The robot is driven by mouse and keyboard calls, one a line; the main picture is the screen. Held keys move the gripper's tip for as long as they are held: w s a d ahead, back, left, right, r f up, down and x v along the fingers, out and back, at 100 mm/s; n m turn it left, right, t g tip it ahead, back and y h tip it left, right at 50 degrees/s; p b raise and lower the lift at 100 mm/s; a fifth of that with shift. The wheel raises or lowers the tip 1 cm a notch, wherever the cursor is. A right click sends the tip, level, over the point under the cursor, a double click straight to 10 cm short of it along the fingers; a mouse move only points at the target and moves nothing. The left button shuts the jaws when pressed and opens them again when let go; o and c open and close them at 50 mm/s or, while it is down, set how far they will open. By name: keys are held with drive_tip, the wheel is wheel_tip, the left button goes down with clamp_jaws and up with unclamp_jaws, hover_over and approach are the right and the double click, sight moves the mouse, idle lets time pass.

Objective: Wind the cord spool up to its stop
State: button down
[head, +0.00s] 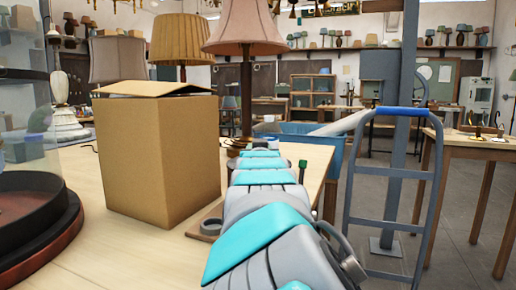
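My grey and turquoise arm reaches from the bottom middle of the head view across the wooden workbench (90,250). My gripper's fingers do not show; the far end of the arm hides them. I cannot make out the cord spool for sure. A small brown and dark shape (236,143) shows just beyond the arm's far end, at the foot of the pink-shaded lamp (248,27). A thin dark upright piece with a green top (303,165) stands just right of the arm. A brown board edge with a grey ring (211,226) shows left of the arm.
A glass dome on a dark red base (40,235) is at far left. A blue-handled trolley frame (390,180) and a grey post (398,120) stand right of the bench, with open floor beyond.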

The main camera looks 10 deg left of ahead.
drive_tip(key=shift+r, duration=0.1)
drive_tip(key=shift+c, duration=2.3)
unclamp_jaws()
drive_tip(key=shift+a+f+y+b, duration=0.15)
drive_tip(key=shift+f+y+b, duration=0.15)
drive_tip(key=shift+b, duration=0.3)
